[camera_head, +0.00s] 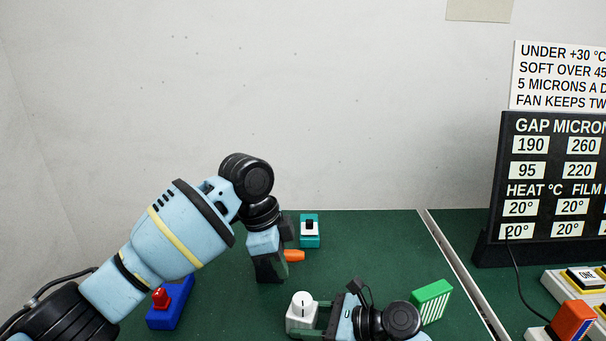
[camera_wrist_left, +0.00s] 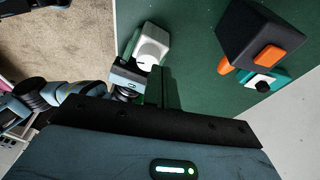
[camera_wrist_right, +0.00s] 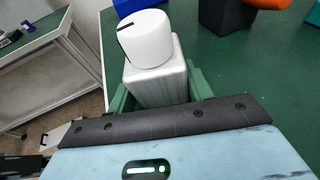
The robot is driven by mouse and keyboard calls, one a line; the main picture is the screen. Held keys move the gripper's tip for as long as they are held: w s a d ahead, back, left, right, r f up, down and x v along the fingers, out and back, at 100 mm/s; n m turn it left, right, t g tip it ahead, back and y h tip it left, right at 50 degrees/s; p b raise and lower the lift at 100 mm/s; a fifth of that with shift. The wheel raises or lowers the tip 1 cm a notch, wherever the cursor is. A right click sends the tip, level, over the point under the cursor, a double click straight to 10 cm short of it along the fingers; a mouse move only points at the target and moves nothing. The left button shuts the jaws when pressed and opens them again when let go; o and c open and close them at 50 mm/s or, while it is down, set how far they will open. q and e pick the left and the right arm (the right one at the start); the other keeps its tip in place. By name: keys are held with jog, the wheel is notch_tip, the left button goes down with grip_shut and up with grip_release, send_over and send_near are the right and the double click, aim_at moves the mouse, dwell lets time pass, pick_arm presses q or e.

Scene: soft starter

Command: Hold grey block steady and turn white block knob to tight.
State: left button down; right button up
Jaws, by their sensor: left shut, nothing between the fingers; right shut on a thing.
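The white block (camera_wrist_right: 155,85) stands upright, with a round white knob (camera_wrist_right: 146,38) on top. The knob bears a dark pointer line and also shows in the head view (camera_head: 301,299). My right gripper (camera_head: 322,321) is shut around the white block's body, below the knob. The dark grey block (camera_wrist_left: 262,38) has orange parts (camera_wrist_left: 268,58) and stands beyond the white block. My left gripper (camera_head: 264,246) is shut and empty. In the head view it overlaps the grey block, hiding part of it; in the left wrist view they look apart.
A blue block (camera_head: 172,306) with a red knob stands at left. A teal block (camera_head: 310,238) stands at the back and a green ribbed block (camera_head: 432,300) at right. A black sign board (camera_head: 545,190) and button panels (camera_head: 560,292) stand beyond the seam at right.

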aim_at(302, 303)
pick_arm(q)
jog(key=shift+r, duration=0.15)
jog(key=shift+s+d+f, duration=0.1)
jog(key=shift+s+f, duration=0.45)
jog(key=shift+f, duration=0.45)
jog(key=shift+s+f, duration=0.5)
jog(key=shift+f, duration=0.5)
jog(key=shift+s+d+f, duration=0.1)
jog(key=shift+s+f, duration=0.45)
jog(key=shift+f, duration=0.45)
jog(key=shift+w+d, duration=0.1)
jog(key=shift+d, duration=0.15)
